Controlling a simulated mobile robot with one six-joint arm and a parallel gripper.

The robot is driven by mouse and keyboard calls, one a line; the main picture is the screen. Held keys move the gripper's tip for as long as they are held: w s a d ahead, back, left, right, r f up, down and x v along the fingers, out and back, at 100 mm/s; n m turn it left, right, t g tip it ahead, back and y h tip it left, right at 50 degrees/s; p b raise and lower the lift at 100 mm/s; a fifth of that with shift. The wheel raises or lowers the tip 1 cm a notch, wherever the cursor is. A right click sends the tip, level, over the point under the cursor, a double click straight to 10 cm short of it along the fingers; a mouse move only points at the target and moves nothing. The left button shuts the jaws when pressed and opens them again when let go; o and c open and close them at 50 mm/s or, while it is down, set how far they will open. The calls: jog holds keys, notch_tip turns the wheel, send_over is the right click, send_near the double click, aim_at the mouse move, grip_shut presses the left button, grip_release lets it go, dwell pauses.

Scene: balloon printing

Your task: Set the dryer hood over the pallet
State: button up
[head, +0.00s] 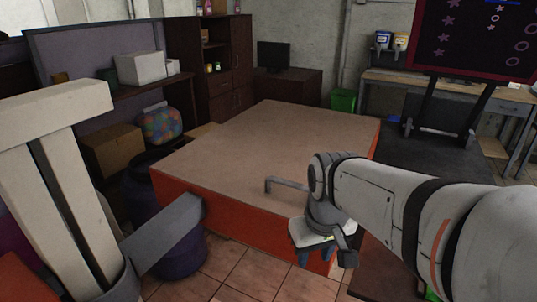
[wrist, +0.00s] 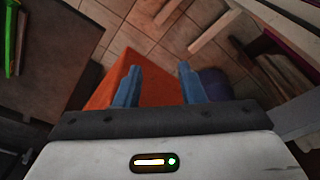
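My gripper (head: 324,258) hangs in front of the near right side of a large block with a beige top (head: 270,140) and orange-red sides (head: 225,207). In the wrist view its two blue-grey fingers (wrist: 158,76) are apart, with nothing held between them. An orange surface (wrist: 150,84) lies beyond the fingers there. At the left of the head view stands a pale T-shaped frame (head: 50,125) with a grey arm (head: 165,235). I cannot tell which thing is the dryer hood or which is the pallet.
A dark purple barrel (head: 178,252) stands at the block's left front. Shelves with boxes (head: 141,68) line the left. A green bin (head: 343,100) and a workbench (head: 440,85) stand at the back right. Tiled floor (head: 250,272) shows in front.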

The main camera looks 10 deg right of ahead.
jog(key=w+d+r+n+g+y+p, duration=0.1)
jog(key=w+r+n+g+p, duration=0.1)
jog(key=w+r+n+p, duration=0.45)
jog(key=w+r+n+g+p, duration=0.1)
jog(key=w+r+n+g, duration=0.15)
jog(key=w+r, duration=0.75)
jog(key=shift+t, duration=0.45)
jog(key=f, duration=0.3)
jog(key=w+f, duration=0.1)
jog(key=f, duration=0.3)
jog(key=a+f, duration=0.1)
jog(key=f, duration=0.2)
jog(key=shift+w+f+p, duration=0.15)
jog(key=shift+w+p, duration=0.15)
jog(key=shift+c, duration=0.6)
grip_shut()
